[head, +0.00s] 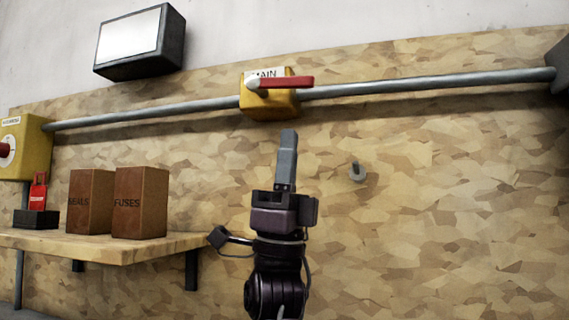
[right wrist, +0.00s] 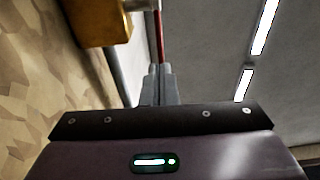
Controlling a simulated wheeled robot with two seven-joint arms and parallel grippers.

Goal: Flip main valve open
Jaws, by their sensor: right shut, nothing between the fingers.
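The main valve is a yellow box (head: 269,103) labelled MAIN, set on a grey pipe on the wall board. Its red handle (head: 288,82) points right, lying along the pipe. In the right wrist view the yellow box (right wrist: 101,22) is at the upper left and the red handle (right wrist: 159,35) shows edge-on beyond the fingertips. My right gripper (head: 288,136) is shut and empty, pointing up, below the valve in the head view. It also shows in the right wrist view (right wrist: 158,72). I cannot tell the exact gap to the handle. My left gripper is out of view.
A grey pipe (head: 420,87) runs across the board. A wooden shelf (head: 115,248) at left holds brown SEALS (head: 90,200) and FUSES (head: 140,202) boxes and a red tag on a black block (head: 37,219). Another yellow box (head: 35,150) is far left. A hook (head: 357,172) is right.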

